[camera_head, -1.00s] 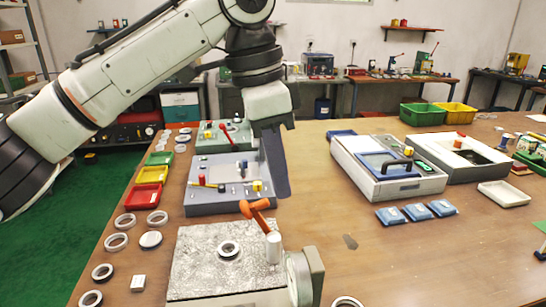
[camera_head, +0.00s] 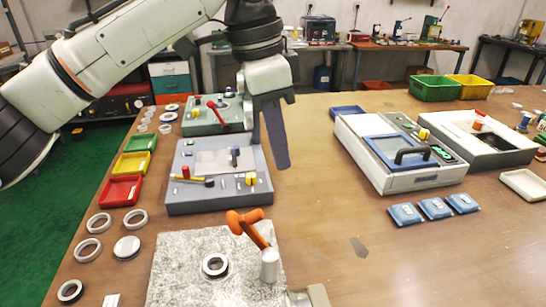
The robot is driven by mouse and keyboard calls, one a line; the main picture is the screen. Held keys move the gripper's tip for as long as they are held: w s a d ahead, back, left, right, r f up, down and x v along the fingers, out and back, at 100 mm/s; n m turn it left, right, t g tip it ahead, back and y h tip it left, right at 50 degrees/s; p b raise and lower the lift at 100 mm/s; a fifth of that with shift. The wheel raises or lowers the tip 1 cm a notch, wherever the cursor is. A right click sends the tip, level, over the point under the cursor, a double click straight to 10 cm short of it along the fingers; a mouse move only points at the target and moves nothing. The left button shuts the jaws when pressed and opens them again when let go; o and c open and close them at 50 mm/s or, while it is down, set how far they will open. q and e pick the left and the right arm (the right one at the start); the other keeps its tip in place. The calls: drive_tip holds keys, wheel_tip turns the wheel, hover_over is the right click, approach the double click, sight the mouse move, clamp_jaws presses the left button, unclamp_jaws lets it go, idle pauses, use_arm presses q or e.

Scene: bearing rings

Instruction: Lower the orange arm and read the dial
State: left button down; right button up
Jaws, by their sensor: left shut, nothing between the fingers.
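The orange arm (camera_head: 248,227) stands raised and tilted on a light grey post (camera_head: 269,264) at the right side of a speckled grey plate (camera_head: 190,265). A bearing ring (camera_head: 215,265) lies on the plate, left of the post. The dial's face cannot be seen; only a grey housing (camera_head: 308,297) shows at the bottom edge. My left gripper (camera_head: 276,160) is shut and empty, pointing down above the table behind the orange arm and apart from it. My right gripper is not in view.
A grey-blue fixture (camera_head: 215,190) with a yellow lever and a green fixture (camera_head: 205,122) stand behind the plate. Red, yellow and green trays and several loose rings (camera_head: 98,223) line the left edge. A white case (camera_head: 385,170) and blue packets (camera_head: 435,209) are at right.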

use_arm(q)
wheel_tip(320, 180, down, 9)
drive_tip(key=a, duration=0.2)
drive_tip(key=shift+s+f, duration=0.15)
drive_tip(key=shift+f, duration=0.05)
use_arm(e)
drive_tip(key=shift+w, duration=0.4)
use_arm(q)
drive_tip(key=shift+a, duration=0.1)
